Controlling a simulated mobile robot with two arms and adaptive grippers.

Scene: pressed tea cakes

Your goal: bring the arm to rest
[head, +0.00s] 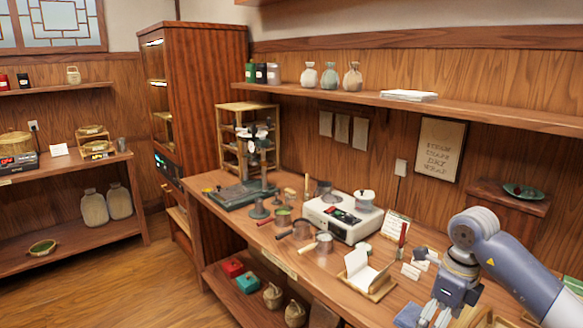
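My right arm comes in from the right edge and bends down over the near right end of the workbench (325,284). Its gripper (436,316) points down at the bottom edge of the picture, and its fingers are small and partly cut off. I cannot tell whether it is open or shut, or whether it holds anything. My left arm and gripper are not in view.
A paper pad on a wooden stand (366,270) and small white cards (411,271) lie left of my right gripper. A white appliance (342,218), several handled pots and a press (240,193) stand farther along. A wall shelf (450,112) runs above.

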